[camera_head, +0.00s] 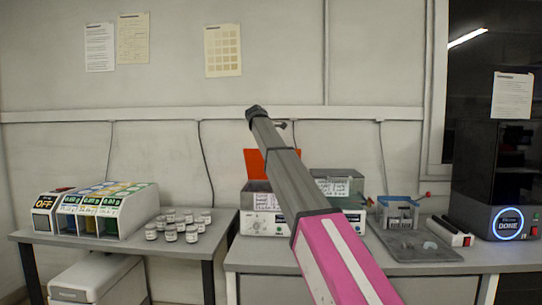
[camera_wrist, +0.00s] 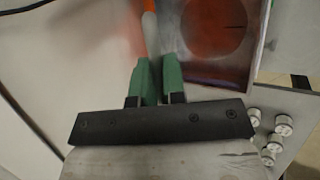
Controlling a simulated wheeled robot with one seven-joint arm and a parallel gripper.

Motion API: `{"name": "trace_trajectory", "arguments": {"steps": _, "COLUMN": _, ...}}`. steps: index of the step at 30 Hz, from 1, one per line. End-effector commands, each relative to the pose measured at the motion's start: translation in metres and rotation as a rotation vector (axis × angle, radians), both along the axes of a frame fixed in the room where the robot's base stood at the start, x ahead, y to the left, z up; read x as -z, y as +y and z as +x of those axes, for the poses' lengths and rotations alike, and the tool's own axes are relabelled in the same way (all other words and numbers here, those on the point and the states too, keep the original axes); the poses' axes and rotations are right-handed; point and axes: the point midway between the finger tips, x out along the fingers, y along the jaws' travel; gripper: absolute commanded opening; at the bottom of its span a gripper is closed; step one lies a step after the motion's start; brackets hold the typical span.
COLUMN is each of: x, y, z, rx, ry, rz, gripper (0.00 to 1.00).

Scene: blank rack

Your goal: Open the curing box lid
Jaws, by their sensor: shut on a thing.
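The curing box (camera_head: 265,220) stands on the right-hand bench as a pale unit with a knob and a label on its front. Its orange lid (camera_head: 285,160) stands raised above the box, partly hidden by my arm. My gripper is hidden behind my arm in the head view.
A second grey-topped unit (camera_head: 340,185) stands right of the curing box. A grey tray (camera_head: 420,246) and a blue holder (camera_head: 397,208) lie farther right. Several small jars (camera_head: 181,225) and a dispenser row (camera_head: 105,210) occupy the left bench. A gap separates the benches.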

Motion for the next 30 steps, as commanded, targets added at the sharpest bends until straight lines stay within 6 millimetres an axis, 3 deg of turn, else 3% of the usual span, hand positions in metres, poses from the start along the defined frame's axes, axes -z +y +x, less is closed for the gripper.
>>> {"name": "trace_trajectory", "arguments": {"steps": 6, "x": -0.028, "y": 0.000, "z": 0.042, "rx": -0.001, "ry": -0.004, "rz": 0.000, "gripper": 0.00}}
{"name": "trace_trajectory", "arguments": {"steps": 15, "x": -0.047, "y": -0.002, "z": 0.084, "rx": -0.002, "ry": -0.005, "rz": 0.001, "gripper": 0.00}}
{"name": "trace_trajectory", "arguments": {"steps": 22, "x": -0.051, "y": -0.003, "z": 0.100, "rx": -0.002, "ry": -0.006, "rz": 0.001, "gripper": 0.00}}
{"name": "trace_trajectory", "arguments": {"steps": 30, "x": -0.052, "y": -0.003, "z": 0.103, "rx": -0.001, "ry": -0.006, "rz": 0.001, "gripper": 0.00}}
